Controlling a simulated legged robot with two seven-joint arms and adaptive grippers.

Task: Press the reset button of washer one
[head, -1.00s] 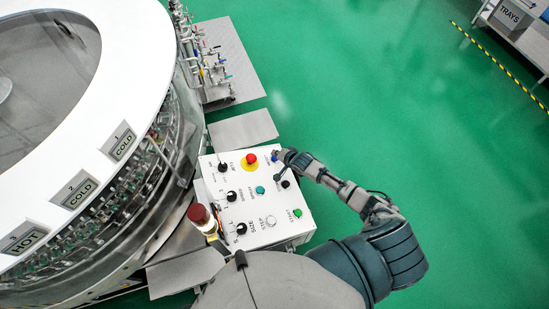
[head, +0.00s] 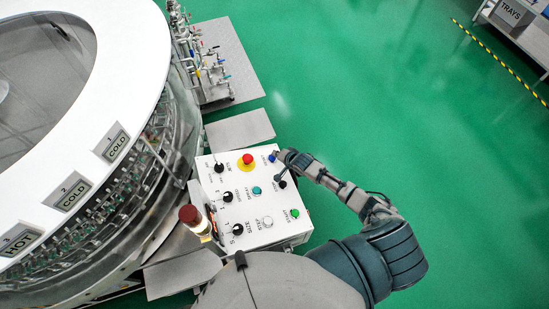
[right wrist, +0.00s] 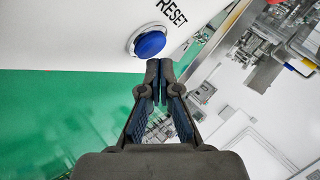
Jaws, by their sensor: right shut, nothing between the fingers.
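The white control panel (head: 232,170) stands beside the large round washer (head: 122,75). Its blue reset button (head: 271,158) is near the panel's far right corner. In the right wrist view the blue button (right wrist: 150,42) has the word RESET printed beside it. My right gripper (head: 279,155) is over that corner, close to the button. In the right wrist view the closed fingertips (right wrist: 159,64) are just below the button in the picture, seemingly apart from it. The jaws are shut and empty. My left gripper is not in view.
The panel also carries a red emergency button (head: 247,158) on a yellow base, a teal button (head: 256,190), a green button (head: 294,213) and several black knobs. A red-topped signal lamp (head: 191,215) stands at its left. The green floor (head: 400,100) to the right is clear.

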